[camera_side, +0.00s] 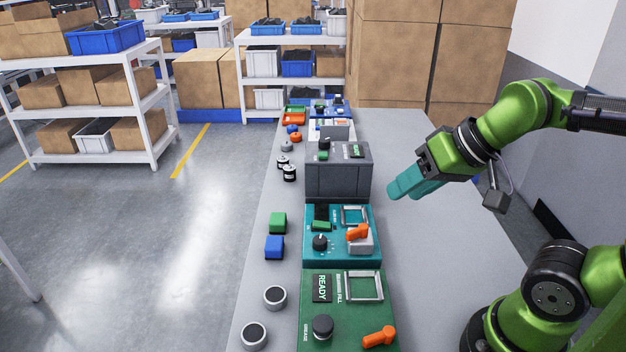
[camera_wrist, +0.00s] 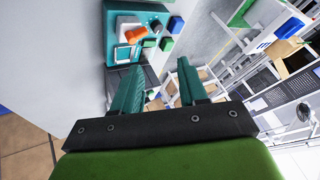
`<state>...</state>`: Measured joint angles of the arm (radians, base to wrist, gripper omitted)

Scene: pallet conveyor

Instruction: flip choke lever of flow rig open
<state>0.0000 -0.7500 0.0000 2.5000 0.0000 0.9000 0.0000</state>
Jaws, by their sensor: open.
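A teal panel (camera_side: 341,256), seemingly the flow rig, lies in the middle of the bench. It carries an orange lever (camera_side: 357,232) on a light grey block, a dark knob (camera_side: 320,242), a green display and a metal frame. Its label is too small to read surely. In the wrist view the teal panel (camera_wrist: 115,45) and its orange lever (camera_wrist: 136,34) show beyond the fingers, near the top. My gripper (camera_side: 400,186) is open and empty, above and to the right of the panel in the side view, apart from the lever. Its two teal fingers (camera_wrist: 158,85) stand apart.
A green panel (camera_side: 310,281) with another orange lever (camera_side: 379,337) is nearer the camera. A tall grey box (camera_side: 338,180) stands behind the teal panel. Green (camera_side: 278,222) and blue (camera_side: 274,247) blocks and several round pieces lie along the left. The bench's right side (camera_side: 445,235) is clear.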

